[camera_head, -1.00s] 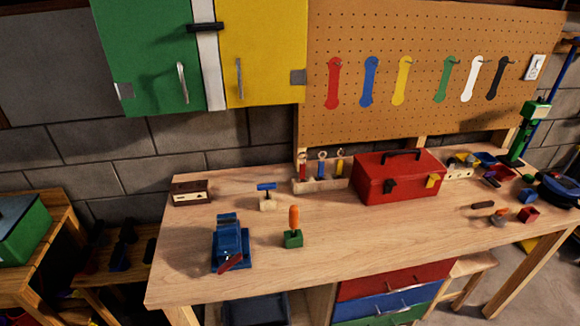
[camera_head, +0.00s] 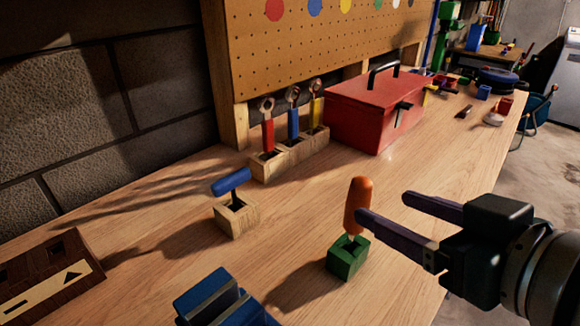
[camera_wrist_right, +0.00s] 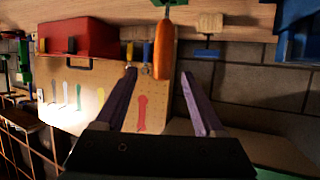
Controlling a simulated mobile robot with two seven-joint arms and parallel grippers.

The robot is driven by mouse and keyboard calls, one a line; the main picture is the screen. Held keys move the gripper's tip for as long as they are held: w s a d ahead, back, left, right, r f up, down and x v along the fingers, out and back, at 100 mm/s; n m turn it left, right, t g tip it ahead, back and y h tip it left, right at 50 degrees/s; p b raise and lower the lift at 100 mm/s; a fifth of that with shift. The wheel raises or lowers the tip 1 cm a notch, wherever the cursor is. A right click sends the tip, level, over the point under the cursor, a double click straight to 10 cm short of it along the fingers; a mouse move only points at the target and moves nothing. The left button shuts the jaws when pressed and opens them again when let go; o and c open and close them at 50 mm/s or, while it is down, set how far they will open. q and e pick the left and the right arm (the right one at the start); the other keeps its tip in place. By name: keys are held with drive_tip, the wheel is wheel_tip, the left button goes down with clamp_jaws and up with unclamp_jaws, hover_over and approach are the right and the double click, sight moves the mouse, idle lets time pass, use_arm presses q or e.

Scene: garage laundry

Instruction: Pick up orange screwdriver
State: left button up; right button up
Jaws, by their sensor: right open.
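The orange screwdriver (camera_head: 358,206) stands upright, its shaft in a small green block (camera_head: 348,258) on the workbench. My right gripper (camera_head: 384,207) is open and empty, coming in from the right. Its nearer fingertip appears right beside the lower handle in the head view; I cannot tell if they touch. In the right wrist view, which looks upside down, the orange handle (camera_wrist_right: 164,50) shows between the lines of the two open fingers (camera_wrist_right: 159,73). My left gripper is not in view.
A blue-handled tool (camera_head: 231,182) stands in a wooden block to the left. A wooden rack (camera_head: 290,155) holds wrenches behind. A red toolbox (camera_head: 372,108) is at the back. A blue vise-like object (camera_head: 222,304) is at the front left. Bare bench lies around the green block.

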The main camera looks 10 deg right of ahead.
sight(353, 227)
drive_tip(key=x, duration=0.9)
drive_tip(key=shift+w+a+r, duration=0.3)
drive_tip(key=shift+w+a, duration=0.05)
drive_tip(key=shift+c, duration=0.2)
clamp_jaws()
